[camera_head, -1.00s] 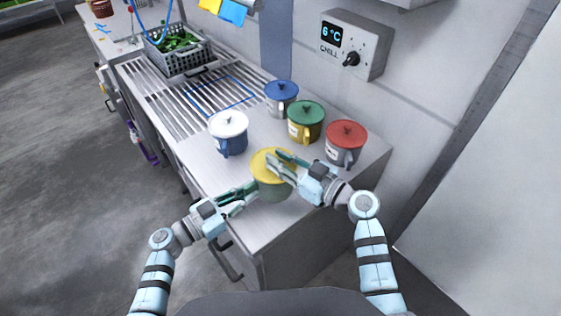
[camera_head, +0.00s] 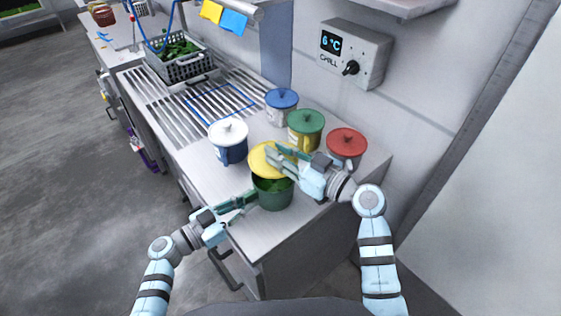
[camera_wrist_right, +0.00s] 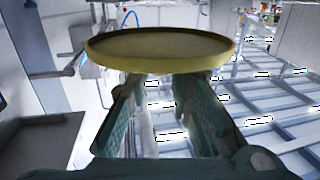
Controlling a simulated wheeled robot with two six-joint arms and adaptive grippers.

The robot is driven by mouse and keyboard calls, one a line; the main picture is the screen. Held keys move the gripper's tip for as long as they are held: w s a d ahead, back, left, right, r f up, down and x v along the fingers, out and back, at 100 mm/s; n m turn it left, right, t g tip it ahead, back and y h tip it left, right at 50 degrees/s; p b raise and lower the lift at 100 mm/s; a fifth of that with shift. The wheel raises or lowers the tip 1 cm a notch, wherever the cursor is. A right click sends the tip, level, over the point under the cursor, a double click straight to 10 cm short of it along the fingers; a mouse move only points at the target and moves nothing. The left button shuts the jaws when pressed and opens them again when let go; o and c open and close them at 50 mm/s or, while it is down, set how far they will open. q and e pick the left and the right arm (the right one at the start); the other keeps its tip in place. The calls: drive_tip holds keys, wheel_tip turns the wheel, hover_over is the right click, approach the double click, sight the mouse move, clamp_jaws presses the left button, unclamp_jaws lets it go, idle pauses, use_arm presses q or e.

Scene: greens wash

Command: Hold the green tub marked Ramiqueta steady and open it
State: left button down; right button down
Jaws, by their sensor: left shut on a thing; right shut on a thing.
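The green tub (camera_head: 273,197) stands upright near the front edge of the steel counter, with its top open and green contents showing inside. I cannot read its mark. Its yellow lid (camera_head: 262,163) is raised above the rim, slightly tilted. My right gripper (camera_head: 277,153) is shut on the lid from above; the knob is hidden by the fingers. In the right wrist view the lid (camera_wrist_right: 160,50) lies across the fingertips. My left gripper (camera_head: 249,198) is shut on the tub's left side; what part it grips is hard to see.
Close behind stand a white-lidded blue tub (camera_head: 229,148), a blue-lidded grey tub (camera_head: 282,110), a green-lidded yellow tub (camera_head: 305,135) and a red-lidded tub (camera_head: 346,145). A grey crate of greens (camera_head: 182,68) stands beyond the slatted drainer (camera_head: 170,107). A chill control box (camera_head: 353,55) is on the wall.

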use_arm(q)
drive_tip(key=c, duration=1.6)
unclamp_jaws()
